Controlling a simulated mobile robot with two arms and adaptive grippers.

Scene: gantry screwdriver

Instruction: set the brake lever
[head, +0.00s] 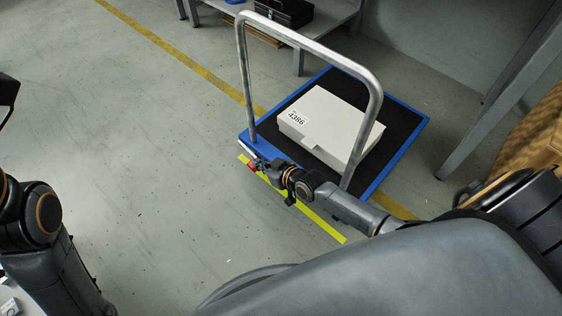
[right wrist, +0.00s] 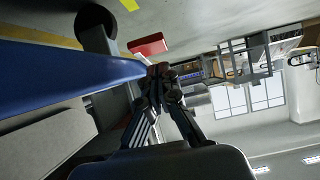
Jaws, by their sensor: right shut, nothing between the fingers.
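The blue platform cart (head: 374,196) stands on the floor with its tubular handle upright. The red brake lever (head: 252,167) sticks out low at the cart's near left corner. It also shows in the right wrist view as a red pedal (right wrist: 147,43) beside a dark caster wheel (right wrist: 95,27). My right gripper (head: 260,164) is shut and empty, right beside the lever. In the right wrist view its fingertips (right wrist: 160,70) are together just below the red pedal; whether they touch it I cannot tell.
A light box (head: 325,120) labelled 4386 lies on the cart's black mat. The metal handle (head: 310,45) rises close above my right arm. A shelf with a black toolbox (head: 284,12) stands behind. The floor left of the cart is clear.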

